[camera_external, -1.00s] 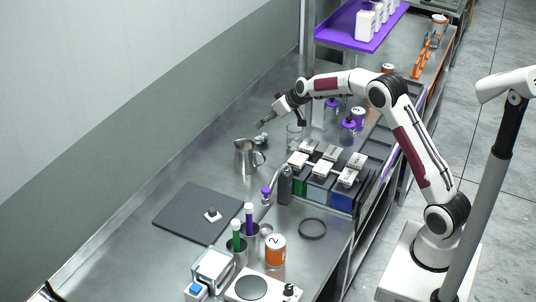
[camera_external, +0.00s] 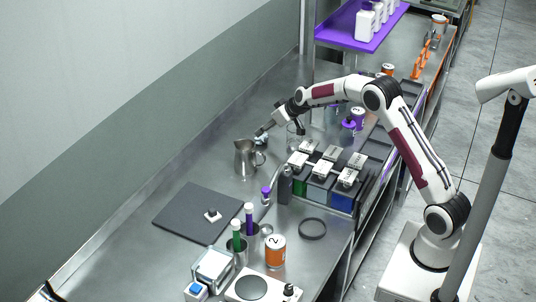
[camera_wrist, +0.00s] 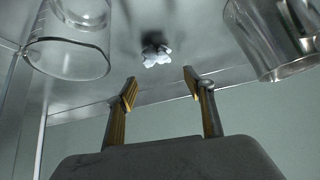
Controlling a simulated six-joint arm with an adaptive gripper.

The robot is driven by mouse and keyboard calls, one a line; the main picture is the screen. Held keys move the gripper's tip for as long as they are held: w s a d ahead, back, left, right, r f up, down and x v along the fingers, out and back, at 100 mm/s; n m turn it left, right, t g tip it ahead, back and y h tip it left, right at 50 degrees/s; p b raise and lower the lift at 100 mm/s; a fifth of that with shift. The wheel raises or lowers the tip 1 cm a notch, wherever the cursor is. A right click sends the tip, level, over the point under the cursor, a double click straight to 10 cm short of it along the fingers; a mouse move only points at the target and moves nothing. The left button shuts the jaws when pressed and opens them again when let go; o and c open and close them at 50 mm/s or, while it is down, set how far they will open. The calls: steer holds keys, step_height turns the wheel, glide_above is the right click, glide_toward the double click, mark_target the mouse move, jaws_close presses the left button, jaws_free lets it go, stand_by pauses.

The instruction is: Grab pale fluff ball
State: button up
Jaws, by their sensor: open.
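The pale fluff ball (camera_wrist: 156,56) is a small white clump on the steel counter, between a glass beaker and a metal pitcher in the wrist view. In the external view it shows as a pale spot (camera_external: 262,140) just by my gripper's tip. My gripper (camera_wrist: 160,87) is open, its two fingers spread with nothing between them. In the wrist view the fluff ball lies ahead of the fingertips, roughly centred between them. My gripper (camera_external: 261,132) is low over the counter in the external view. I cannot tell the exact gap to the ball.
The metal pitcher (camera_external: 245,158) stands close in front, and the glass beaker (camera_wrist: 68,42) is on the other side of the ball. A rack of lidded dye containers (camera_external: 321,167) stands to the right. A dark mat (camera_external: 185,212) lies at the front left. Counter space towards the wall is clear.

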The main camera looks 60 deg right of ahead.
mark_target(264, 137)
steer(key=shift+f, duration=0.15)
steer(key=shift+f, duration=1.75)
steer(key=shift+x, duration=1.5)
steer(key=shift+r, duration=0.1)
steer(key=c, duration=0.8)
